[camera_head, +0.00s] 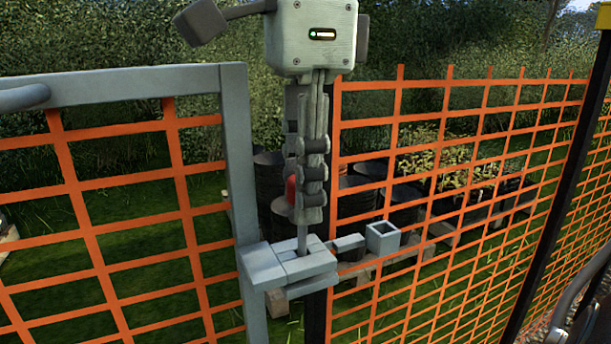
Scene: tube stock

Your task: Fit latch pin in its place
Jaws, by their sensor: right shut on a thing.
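My right gripper (309,205) points straight down from the top middle, its fingers shut on the latch pin. The grey shaft of the latch pin (302,238) shows below the fingertips; a red part (291,190) shows beside the fingers, and I cannot tell whether it belongs to the pin. The pin's lower end meets the grey latch block (265,268) on the gate's edge; how deep it sits is hidden. A bracket with an open square socket (382,237) stands to the right of the latch. My left gripper is not in view.
The grey gate frame (238,150) with orange mesh stands at left. Orange mesh fencing (450,215) runs to a dark post (560,160) at right. Dark pots (405,193) and pallets stand behind on grass. Open air lies in front of the right-hand fence.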

